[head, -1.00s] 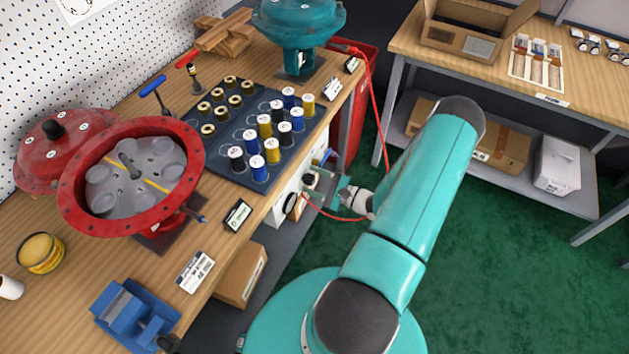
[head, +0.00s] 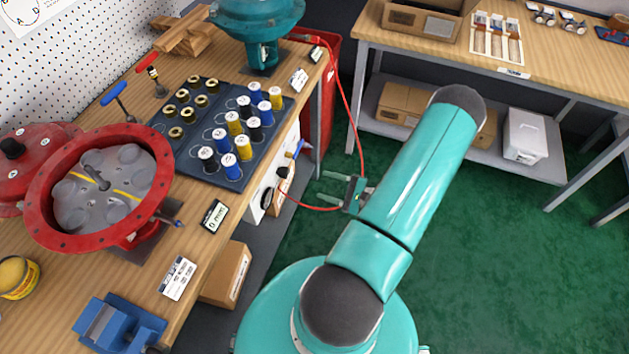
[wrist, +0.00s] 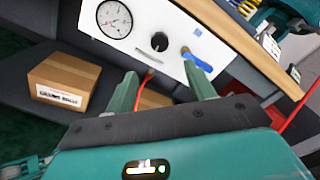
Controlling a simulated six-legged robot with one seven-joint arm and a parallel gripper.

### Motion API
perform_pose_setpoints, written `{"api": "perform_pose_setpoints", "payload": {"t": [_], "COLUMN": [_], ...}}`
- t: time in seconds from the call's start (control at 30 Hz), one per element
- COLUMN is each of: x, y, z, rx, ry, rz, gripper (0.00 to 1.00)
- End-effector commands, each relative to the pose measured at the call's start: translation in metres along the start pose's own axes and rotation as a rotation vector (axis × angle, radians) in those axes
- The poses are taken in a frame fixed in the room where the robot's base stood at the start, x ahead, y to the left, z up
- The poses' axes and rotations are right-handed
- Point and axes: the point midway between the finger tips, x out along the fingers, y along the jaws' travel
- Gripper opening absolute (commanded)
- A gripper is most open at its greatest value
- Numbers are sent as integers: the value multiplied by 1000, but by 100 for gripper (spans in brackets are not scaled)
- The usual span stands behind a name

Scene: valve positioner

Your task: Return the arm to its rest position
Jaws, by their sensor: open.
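My teal arm (head: 420,175) reaches out over the green floor in the head view, with its upper part raised. My gripper (head: 322,188) is to the left of the arm, beside the bench edge and below the bench top. In the wrist view, my gripper (wrist: 165,90) has its two green fingers apart with nothing between them. Beyond them is a white panel (wrist: 150,50) with a round gauge (wrist: 114,19), a black knob (wrist: 159,41) and a blue-handled valve (wrist: 197,62). The fingers do not appear to grip the panel's parts.
The wooden bench (head: 190,240) carries a red actuator housing (head: 40,230), a dark tray of spools (head: 215,180) and a blue vise (head: 115,325). A red hose (head: 352,110) hangs near my gripper. A second table (head: 540,75) stands at the back right. The green floor at right is clear.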

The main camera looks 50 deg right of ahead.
Motion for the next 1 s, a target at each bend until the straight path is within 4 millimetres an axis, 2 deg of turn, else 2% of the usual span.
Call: {"api": "perform_pose_setpoints", "payload": {"t": [0.17, 0.77, 0.87, 1.0], "x": [-8, -6, 1, 22], "y": [0, -1, -7, -21], "z": [0, 1, 9, 33], "rx": [0, -3, -17, -57], "ry": [0, -4, -23, -79], "rz": [0, 8, 52, 186], "gripper": [54, 54, 54, 54]}}
